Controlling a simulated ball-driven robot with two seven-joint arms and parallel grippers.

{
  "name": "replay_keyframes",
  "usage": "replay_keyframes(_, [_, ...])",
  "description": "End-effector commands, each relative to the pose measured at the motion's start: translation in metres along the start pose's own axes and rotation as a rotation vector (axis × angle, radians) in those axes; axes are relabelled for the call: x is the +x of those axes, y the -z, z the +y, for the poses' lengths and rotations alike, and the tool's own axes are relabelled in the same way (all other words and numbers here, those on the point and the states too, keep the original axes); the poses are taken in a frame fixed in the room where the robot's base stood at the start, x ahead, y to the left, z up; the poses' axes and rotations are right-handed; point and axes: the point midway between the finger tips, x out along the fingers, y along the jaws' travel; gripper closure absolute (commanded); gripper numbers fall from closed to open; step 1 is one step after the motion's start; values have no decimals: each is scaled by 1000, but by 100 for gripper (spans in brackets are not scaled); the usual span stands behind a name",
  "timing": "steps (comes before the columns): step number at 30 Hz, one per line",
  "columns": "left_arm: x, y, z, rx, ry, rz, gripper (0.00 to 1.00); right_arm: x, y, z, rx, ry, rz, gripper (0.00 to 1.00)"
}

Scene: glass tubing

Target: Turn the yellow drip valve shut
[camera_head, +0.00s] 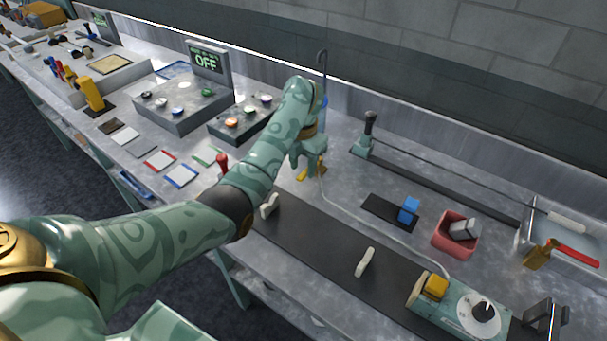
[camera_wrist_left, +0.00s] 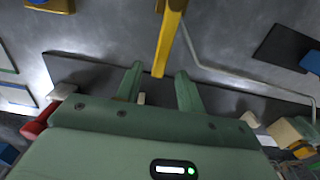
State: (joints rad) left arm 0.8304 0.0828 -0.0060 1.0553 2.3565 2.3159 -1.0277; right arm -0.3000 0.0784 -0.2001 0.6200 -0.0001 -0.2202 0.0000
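A yellow lever (camera_wrist_left: 168,42), which looks like the drip valve's handle, comes down from the top of the left wrist view. Its lower end reaches between the tips of my left gripper (camera_wrist_left: 158,78), with a gap visible on both sides. The fingers are open, and I cannot tell whether either touches the lever. In the head view my left gripper (camera_head: 311,160) points down at the back of the bench, and yellow parts (camera_head: 303,174) show beside it. The gripper and forearm hide most of the valve there. My right gripper is not in view.
A hooked stand (camera_head: 322,62) rises behind my gripper. A pale tube (camera_head: 355,222) runs from there to a dial unit (camera_head: 470,308) at lower right. A black strip (camera_head: 310,235) with white pieces crosses the front. A red bin (camera_head: 455,240) and a blue block (camera_head: 408,210) stand right.

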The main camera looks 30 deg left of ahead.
Motion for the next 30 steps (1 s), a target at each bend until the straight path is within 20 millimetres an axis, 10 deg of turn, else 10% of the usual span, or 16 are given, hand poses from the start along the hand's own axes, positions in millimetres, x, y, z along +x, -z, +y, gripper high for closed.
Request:
replay_keyframes(14, [17,0,0,0,0,-1,62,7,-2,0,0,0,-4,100])
replay_keyframes(18, [17,0,0,0,0,0,100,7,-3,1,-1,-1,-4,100])
replay_keyframes(30, [16,3,-2,32,1,0,100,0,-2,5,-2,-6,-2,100])
